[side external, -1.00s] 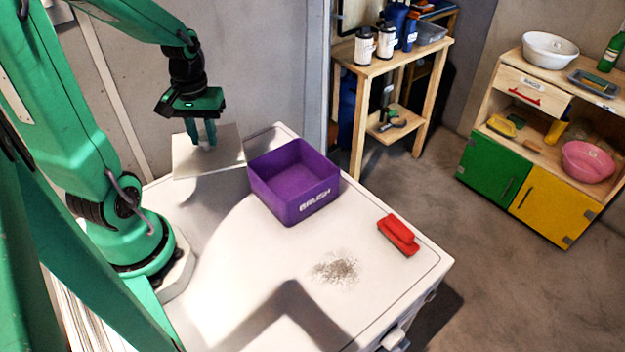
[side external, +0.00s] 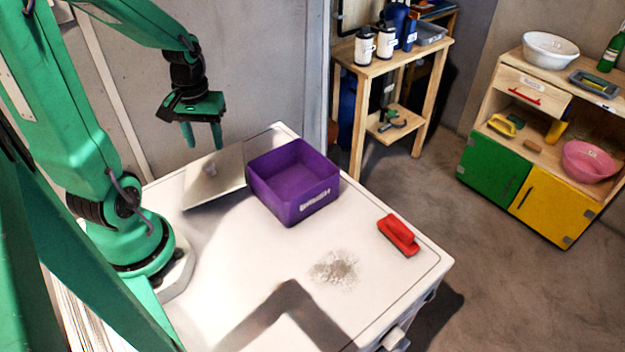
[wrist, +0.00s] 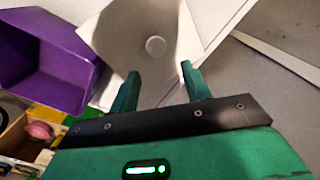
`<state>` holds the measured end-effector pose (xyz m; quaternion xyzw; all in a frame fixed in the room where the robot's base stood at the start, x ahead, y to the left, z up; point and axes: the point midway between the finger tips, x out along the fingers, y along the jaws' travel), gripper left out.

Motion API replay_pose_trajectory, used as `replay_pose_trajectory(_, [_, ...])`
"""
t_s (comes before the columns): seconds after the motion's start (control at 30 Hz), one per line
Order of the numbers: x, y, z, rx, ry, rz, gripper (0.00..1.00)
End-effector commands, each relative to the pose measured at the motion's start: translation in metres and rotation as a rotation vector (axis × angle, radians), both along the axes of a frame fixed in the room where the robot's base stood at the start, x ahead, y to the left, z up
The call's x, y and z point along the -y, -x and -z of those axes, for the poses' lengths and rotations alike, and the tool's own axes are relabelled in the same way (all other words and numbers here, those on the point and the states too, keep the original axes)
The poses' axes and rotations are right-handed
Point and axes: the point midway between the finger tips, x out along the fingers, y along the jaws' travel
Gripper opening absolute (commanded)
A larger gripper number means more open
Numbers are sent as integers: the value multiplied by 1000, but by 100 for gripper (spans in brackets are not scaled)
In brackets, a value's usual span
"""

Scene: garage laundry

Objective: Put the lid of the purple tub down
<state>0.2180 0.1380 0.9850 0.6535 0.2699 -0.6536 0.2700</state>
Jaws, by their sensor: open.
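The lid (side external: 226,176) is a thin grey plate with a small round knob. In the side view it is on the white worktop's back left part, close against the left side of the purple tub (side external: 322,192); I cannot tell whether it lies flat or tilts. The tub stands upright, uncovered and empty as far as I see. My gripper (side external: 202,142) is open and empty above the lid, its fingers apart and clear of the knob. In the wrist view the lid (wrist: 125,30) and its knob lie beyond my open fingertips (wrist: 160,73), with the tub (wrist: 45,60) at left.
A red brush (side external: 398,236) lies on the worktop (side external: 230,270) at right, near a patch of grey dirt (side external: 335,270). The front of the worktop is clear. A wooden shelf stand (side external: 378,68) and a cabinet (side external: 525,130) stand apart on the floor behind.

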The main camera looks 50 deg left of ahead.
Motion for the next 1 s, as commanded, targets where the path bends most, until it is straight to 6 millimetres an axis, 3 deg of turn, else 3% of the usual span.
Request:
replay_pose_trajectory(0.37, [-1, -1, -21, 4, -2, 0, 48])
replay_pose_trajectory(1.0, [0, 0, -114, 3, -1, 0, 48])
